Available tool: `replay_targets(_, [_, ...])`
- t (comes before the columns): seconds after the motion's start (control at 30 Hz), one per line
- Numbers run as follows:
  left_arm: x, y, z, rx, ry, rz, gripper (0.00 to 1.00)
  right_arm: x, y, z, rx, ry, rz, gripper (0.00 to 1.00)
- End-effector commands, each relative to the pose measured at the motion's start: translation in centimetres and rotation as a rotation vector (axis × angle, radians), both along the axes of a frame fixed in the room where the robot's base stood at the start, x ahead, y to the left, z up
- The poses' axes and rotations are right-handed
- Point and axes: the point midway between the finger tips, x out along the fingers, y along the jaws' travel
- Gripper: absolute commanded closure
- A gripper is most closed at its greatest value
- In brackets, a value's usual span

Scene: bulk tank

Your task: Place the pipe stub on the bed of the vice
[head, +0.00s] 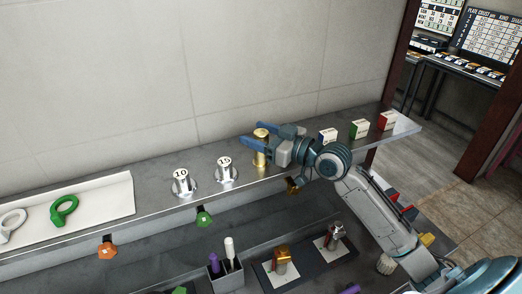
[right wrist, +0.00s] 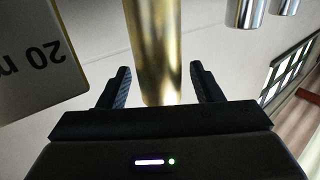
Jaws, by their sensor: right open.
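A brass upright cylinder (head: 260,161), which looks like the pipe stub, stands on the upper shelf. My right gripper (head: 258,140) is open at it, with blue fingers on either side. In the right wrist view the brass cylinder (right wrist: 156,50) rises between the two dark fingertips (right wrist: 160,88), with a gap showing on each side. A small grey metal device with a red part (head: 335,234) sits on a dark mat below; I cannot tell for sure whether it is the vice. My left gripper is not in view.
Two silver posts (head: 183,183) (head: 226,170) stand left of the cylinder. White (head: 327,135), green (head: 358,129) and red (head: 387,121) boxes stand to its right. Below are a tool holder (head: 226,276) and a brass block (head: 282,259). A white tray (head: 100,205) lies far left.

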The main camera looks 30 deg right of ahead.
Motion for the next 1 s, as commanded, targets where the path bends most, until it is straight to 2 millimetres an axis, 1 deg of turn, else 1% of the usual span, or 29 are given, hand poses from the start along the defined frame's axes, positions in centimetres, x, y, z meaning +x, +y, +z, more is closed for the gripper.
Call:
replay_targets(0.03, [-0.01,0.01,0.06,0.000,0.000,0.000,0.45,0.45,0.24,0.15,0.004,-0.002,-0.001,0.41])
replay_targets(0.2, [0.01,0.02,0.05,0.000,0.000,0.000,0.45,1.16,0.73,0.13,0.000,-0.001,0.000,0.41])
replay_targets(0.47, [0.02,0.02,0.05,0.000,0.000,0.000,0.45,1.24,0.76,0.07,-0.002,0.000,0.000,0.41])
replay_targets(0.5, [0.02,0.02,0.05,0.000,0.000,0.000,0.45,1.23,0.76,0.06,-0.002,0.000,0.000,0.49])
replay_targets(0.57, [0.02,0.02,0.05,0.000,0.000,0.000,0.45,1.23,0.76,0.06,-0.002,0.000,0.000,0.60])
replay_targets(0.7, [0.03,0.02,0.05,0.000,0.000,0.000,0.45,1.22,0.75,0.06,-0.002,0.000,0.000,0.88])
replay_targets(0.73, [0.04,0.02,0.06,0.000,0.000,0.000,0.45,1.22,0.75,0.06,-0.002,0.000,0.000,0.93])
replay_targets(1.0, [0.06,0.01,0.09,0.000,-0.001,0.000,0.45,1.22,0.75,0.14,-0.002,-0.001,0.000,0.93])
